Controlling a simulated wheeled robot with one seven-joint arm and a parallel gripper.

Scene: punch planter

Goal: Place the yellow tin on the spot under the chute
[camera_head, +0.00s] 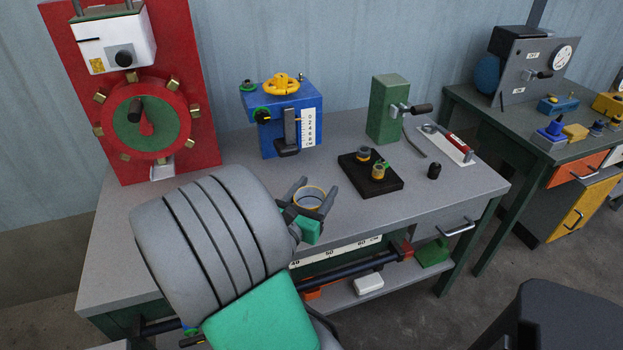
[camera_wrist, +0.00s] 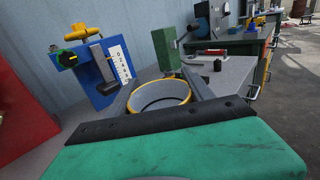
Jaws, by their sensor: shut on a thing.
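The yellow tin (camera_head: 309,198) is an open round can with a yellow rim and a grey inside. My gripper (camera_head: 316,187) is shut on it, with one dark finger on each side, above the front part of the grey workbench (camera_head: 235,172). In the wrist view the tin (camera_wrist: 160,96) sits between the fingers, mouth showing. Its lower part is hidden. A small pale metal piece (camera_head: 162,169), possibly the chute, is at the foot of the red panel (camera_head: 185,60). I cannot make out a marked spot under it; my arm covers much of the bench nearby.
A blue box (camera_head: 300,105) with a yellow handwheel stands behind the tin. Bare bench lies between red panel and blue box.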

